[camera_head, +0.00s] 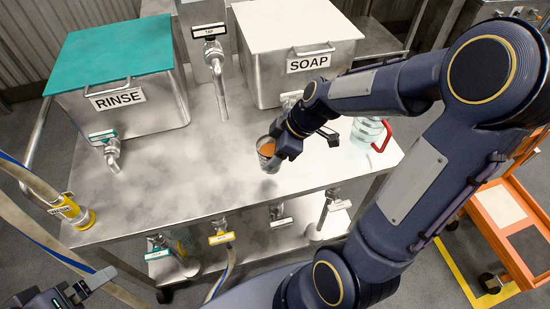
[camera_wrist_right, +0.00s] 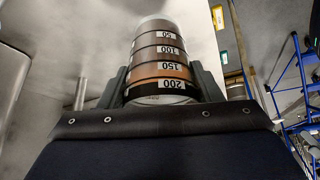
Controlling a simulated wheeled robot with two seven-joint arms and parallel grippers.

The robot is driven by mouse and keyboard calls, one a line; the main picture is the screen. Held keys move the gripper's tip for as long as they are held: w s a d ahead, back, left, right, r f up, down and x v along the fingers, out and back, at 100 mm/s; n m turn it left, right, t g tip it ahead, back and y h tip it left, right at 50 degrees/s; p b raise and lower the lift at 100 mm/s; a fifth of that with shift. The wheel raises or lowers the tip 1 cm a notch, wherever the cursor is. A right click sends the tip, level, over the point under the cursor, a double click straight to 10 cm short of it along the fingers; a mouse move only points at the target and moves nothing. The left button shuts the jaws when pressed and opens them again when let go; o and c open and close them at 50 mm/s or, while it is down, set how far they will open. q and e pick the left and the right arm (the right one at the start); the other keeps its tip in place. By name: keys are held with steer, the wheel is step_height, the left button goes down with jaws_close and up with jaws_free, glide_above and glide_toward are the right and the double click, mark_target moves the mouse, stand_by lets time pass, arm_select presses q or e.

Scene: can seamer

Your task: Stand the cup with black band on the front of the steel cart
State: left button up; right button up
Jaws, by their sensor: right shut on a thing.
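The cup with black band (camera_head: 267,153) is in my right gripper (camera_head: 279,147), over the front part of the steel cart top (camera_head: 190,190). It looks upright, with orange-brown showing inside its rim. In the right wrist view the cup (camera_wrist_right: 160,52) sits between the two fingers of my right gripper (camera_wrist_right: 162,90), which are shut on it. The black band is near the "200" mark, with 150, 100 and 50 farther along. I cannot tell whether the cup's base touches the cart. My left gripper (camera_head: 76,292) is at the lower left, away from the cup; its fingers are unclear.
A RINSE tank (camera_head: 120,100) with teal lid and a SOAP tank (camera_head: 290,85) stand at the back of the cart, with a tap (camera_head: 215,70) between them. A clear jug with red handle (camera_head: 381,136) is at the right. Cart top left of the cup is clear.

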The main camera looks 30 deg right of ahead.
steer(key=shift+w+d+f, duration=0.25)
steer(key=shift+d+f, duration=0.15)
steer(key=shift+f, duration=0.15)
steer(key=shift+w+d+f+b, duration=0.1)
steer(key=shift+f+b, duration=0.1)
steer(key=shift+f, duration=0.7)
steer(key=shift+w+d+f+b, duration=0.1)
steer(key=shift+f+b, duration=0.05)
steer(key=shift+f, duration=0.7)
steer(key=shift+f, duration=0.2)
steer(key=o, duration=1.2)
steer(key=shift+r, duration=0.1)
